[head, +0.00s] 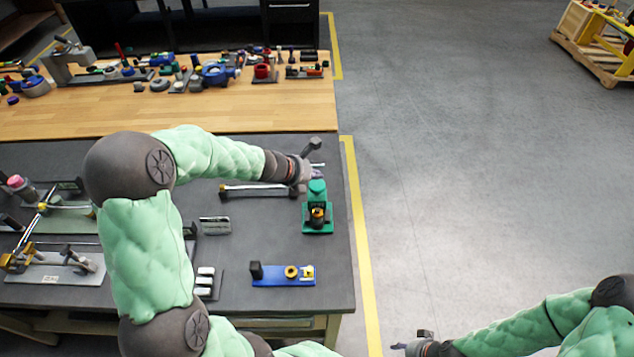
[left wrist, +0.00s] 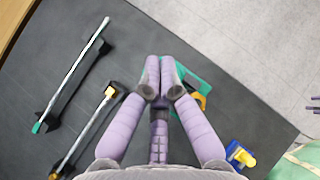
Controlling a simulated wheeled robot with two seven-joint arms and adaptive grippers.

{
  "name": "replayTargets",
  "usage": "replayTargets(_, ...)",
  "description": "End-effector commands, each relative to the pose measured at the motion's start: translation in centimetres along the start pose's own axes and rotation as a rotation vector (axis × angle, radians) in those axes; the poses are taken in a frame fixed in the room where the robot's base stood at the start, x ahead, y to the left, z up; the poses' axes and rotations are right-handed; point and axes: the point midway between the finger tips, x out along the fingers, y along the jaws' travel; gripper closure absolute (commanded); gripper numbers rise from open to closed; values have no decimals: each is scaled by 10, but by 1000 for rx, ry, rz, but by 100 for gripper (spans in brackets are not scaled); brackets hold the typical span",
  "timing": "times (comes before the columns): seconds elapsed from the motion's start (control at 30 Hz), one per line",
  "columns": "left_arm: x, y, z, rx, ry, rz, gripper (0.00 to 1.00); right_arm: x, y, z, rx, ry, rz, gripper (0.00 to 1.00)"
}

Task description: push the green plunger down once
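The green plunger (head: 317,187) stands upright on a green base (head: 318,229) near the right edge of the grey table, with a yellow and black part in front of it. My left gripper (head: 316,173) is just above the plunger's top; I cannot tell whether it touches. In the left wrist view the purple fingers (left wrist: 161,68) are drawn together at the tips, with nothing visible between them. They hide the plunger there; part of the green base (left wrist: 190,75) shows behind them. My right gripper (head: 408,345) is off the table at the lower right, its fingers too small to judge.
A blue fixture (head: 283,275) with yellow parts lies in front of the green base. A long bar fixture (head: 257,190) lies to its left. Other fixtures stand farther left. A wooden bench (head: 200,115) with many parts is behind.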

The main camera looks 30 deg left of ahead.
Motion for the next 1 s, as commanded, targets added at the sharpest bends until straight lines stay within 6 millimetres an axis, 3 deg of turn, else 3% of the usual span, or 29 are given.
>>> replayTargets(0.4,-27,-11,26,0,0,0,100,-36,-13,1,0,0,0,60)
replayTargets(1.0,-28,-11,26,0,0,0,100,-36,-13,1,0,0,0,60)
